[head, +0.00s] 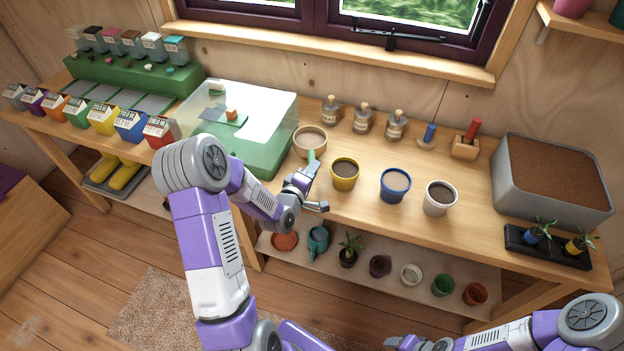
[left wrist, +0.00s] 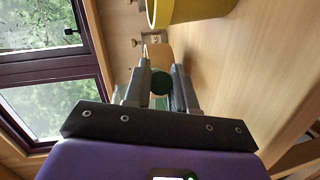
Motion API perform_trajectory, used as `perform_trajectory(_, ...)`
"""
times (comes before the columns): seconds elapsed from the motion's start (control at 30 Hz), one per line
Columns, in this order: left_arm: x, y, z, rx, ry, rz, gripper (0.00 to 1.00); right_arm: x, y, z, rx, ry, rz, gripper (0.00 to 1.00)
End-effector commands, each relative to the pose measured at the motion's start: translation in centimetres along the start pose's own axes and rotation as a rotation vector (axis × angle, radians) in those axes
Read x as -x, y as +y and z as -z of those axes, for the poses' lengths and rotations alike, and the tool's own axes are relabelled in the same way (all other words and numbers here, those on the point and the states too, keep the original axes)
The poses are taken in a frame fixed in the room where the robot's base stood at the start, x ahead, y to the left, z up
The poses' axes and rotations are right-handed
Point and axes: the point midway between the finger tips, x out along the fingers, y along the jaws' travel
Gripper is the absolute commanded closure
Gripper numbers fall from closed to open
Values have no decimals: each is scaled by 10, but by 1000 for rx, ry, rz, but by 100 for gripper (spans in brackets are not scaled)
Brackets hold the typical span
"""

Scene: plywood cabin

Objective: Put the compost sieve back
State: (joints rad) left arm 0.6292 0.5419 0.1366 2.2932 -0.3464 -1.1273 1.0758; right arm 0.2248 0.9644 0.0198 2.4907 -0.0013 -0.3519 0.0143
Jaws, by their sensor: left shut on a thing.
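The compost sieve (head: 310,138) is a round, pale wooden-rimmed thing with a green handle (head: 311,156), between the clear-lidded green box and the yellow pot. I cannot tell whether it rests on the bench or is just above it. My left gripper (head: 307,172) is shut on the handle. In the left wrist view the green handle end (left wrist: 160,88) shows between my fingers (left wrist: 159,86), with the sieve's pale rim (left wrist: 158,56) beyond, partly hidden. My right gripper (head: 408,343) is at the bottom edge, away from the bench, its jaws unclear.
Right of the sieve stand a yellow pot (head: 345,175), a blue pot (head: 395,186) and a white pot (head: 440,199). Corked bottles (head: 362,121) stand behind. The green box (head: 262,151) with its clear lid is close on the left. A grey soil bin (head: 520,192) is far right.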

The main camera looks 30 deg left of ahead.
Motion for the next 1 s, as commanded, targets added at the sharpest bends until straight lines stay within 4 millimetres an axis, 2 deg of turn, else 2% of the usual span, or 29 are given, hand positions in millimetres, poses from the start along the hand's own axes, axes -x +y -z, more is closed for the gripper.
perform_trajectory(0.1,-4,-19,-4,1,0,3,100,-5,2,0,0,0,0,40)
perform_trajectory(0.2,-6,-30,-6,0,0,1,100,-7,3,0,0,0,0,40)
perform_trajectory(0.63,-7,-35,-6,-1,1,-2,100,-12,5,1,0,0,0,40)
perform_trajectory(0.67,-7,-36,-7,0,0,1,73,-12,5,1,0,0,0,40)
perform_trajectory(0.8,-6,-35,-6,0,0,1,52,-11,4,0,0,0,0,40)
perform_trajectory(0.83,-6,-35,-6,0,0,1,48,-11,4,0,0,0,0,40)
perform_trajectory(1.0,-6,-35,-6,0,0,1,48,-11,4,0,0,0,0,40)
